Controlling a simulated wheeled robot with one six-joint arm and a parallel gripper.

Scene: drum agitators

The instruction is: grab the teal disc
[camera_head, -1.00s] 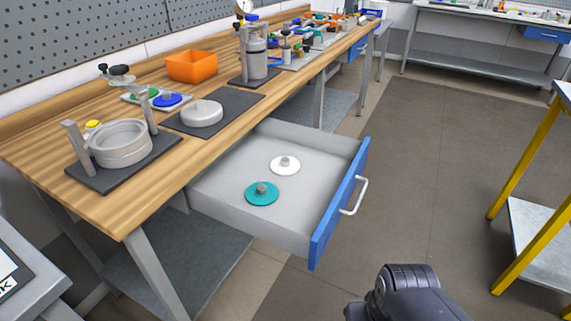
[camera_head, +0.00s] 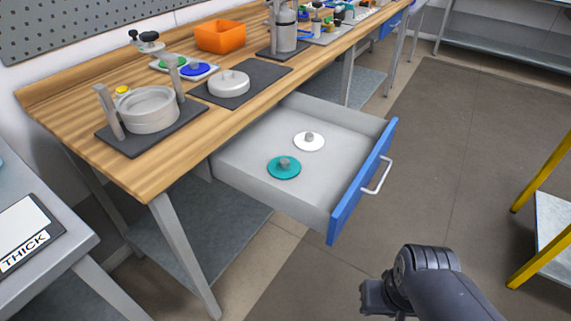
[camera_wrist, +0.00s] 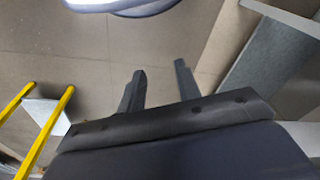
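In the head view my arm is at the lower right, outside the drawer and well away from the teal disc. The fingertips are not clear there, and the wrist view does not show the disc.
The drawer's blue front (camera_head: 363,182) with its white handle (camera_head: 378,174) stands between my arm and the discs. The wooden workbench (camera_head: 140,176) holds a metal drum (camera_head: 148,110) and an orange bin (camera_head: 219,36). A yellow-legged table (camera_head: 540,175) stands at the right; floor between is clear.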

